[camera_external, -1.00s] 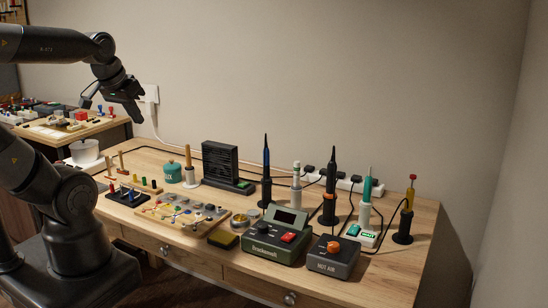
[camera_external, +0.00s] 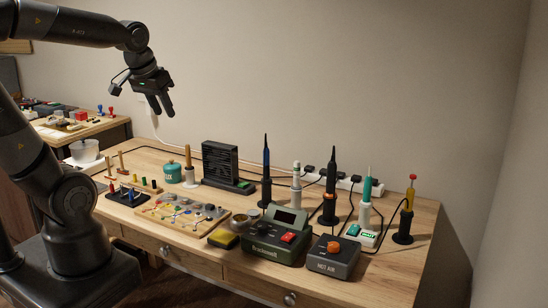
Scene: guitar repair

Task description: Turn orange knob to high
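The orange knob (camera_external: 334,247) sits on top of a dark grey box marked HOT AIR (camera_external: 331,262), near the front right of the workbench. Its pointer setting is too small to read. My gripper (camera_external: 161,110) hangs in the air above the left part of the bench, fingers pointing down. It is well to the left of the knob and higher than it. The two fingers look apart, with nothing between them.
A green station with a red switch (camera_external: 275,241) stands just left of the box. Upright tools in holders, including an orange-ringed one (camera_external: 330,195), stand behind it. A power strip (camera_external: 340,182) with cables runs along the back. The bench's front right corner (camera_external: 400,275) is clear.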

